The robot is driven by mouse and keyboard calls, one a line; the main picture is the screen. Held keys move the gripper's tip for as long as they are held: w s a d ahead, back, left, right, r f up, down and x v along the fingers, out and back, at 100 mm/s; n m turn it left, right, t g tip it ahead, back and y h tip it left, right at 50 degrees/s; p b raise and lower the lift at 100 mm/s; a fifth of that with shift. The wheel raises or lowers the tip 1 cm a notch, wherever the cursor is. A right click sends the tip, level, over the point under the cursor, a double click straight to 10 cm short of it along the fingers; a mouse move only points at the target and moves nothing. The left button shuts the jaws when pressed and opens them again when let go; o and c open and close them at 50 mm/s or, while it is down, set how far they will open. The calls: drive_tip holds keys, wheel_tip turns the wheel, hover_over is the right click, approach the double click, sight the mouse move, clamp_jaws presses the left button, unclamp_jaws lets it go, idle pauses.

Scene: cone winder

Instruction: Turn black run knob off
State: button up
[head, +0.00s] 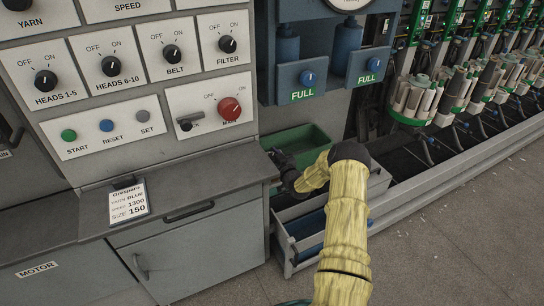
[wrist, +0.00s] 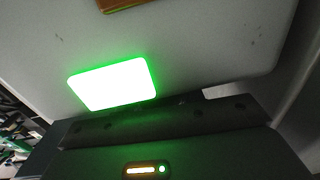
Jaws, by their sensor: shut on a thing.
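My gripper (head: 279,160) is low at the right end of the grey bench, beside the green bin. In the wrist view its dark body (wrist: 160,124) fills the bottom and is against a light grey panel (wrist: 215,55). A bright green lit rectangle (wrist: 113,85) is on that panel just above the jaws. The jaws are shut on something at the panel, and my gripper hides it. From its place it appears to be the black run knob, but its pointer and label cannot be seen. No knob labelled run shows in the head view.
The console above carries several black knobs, including the filter knob (head: 227,44), and a red main knob (head: 230,109). A green bin (head: 300,140) and an open drawer (head: 300,243) are near my arm. Winding heads (head: 420,95) line the right.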

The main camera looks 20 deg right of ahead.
drive_tip(key=n+y+b, duration=0.1)
drive_tip(key=y+b, duration=0.1)
drive_tip(key=n+y+b, duration=0.1)
drive_tip(key=b, duration=0.1)
drive_tip(key=shift+a+f+n+g+y, duration=0.2)
drive_tip(key=shift+n+g+y, duration=0.1)
drive_tip(key=shift+g+y, duration=0.1)
drive_tip(key=n+g+y+b, duration=0.1)
drive_tip(key=n+y+b, duration=0.1)
drive_tip(key=y, duration=0.1)
drive_tip(key=shift+a+g+b, duration=0.15)
drive_tip(key=shift+g+b, duration=0.15)
drive_tip(key=n+g+y+b, duration=0.1)
drive_tip(key=y, duration=0.1)
drive_tip(key=n+g+y+b, duration=0.1)
drive_tip(key=n+y, duration=0.1)
drive_tip(key=shift+s+a+r+g+b, duration=0.2)
drive_tip(key=shift+g+b, duration=0.1)
drive_tip(key=shift+g, duration=0.1)
drive_tip(key=shift+n+g+y, duration=0.3)
drive_tip(key=shift+r, duration=0.15)
drive_tip(key=shift+d, duration=0.1)
drive_tip(key=o, duration=1)
drive_tip(key=shift+c, duration=0.2)
drive_tip(key=shift+a, duration=0.25)
drive_tip(key=shift+s+d, duration=0.1)
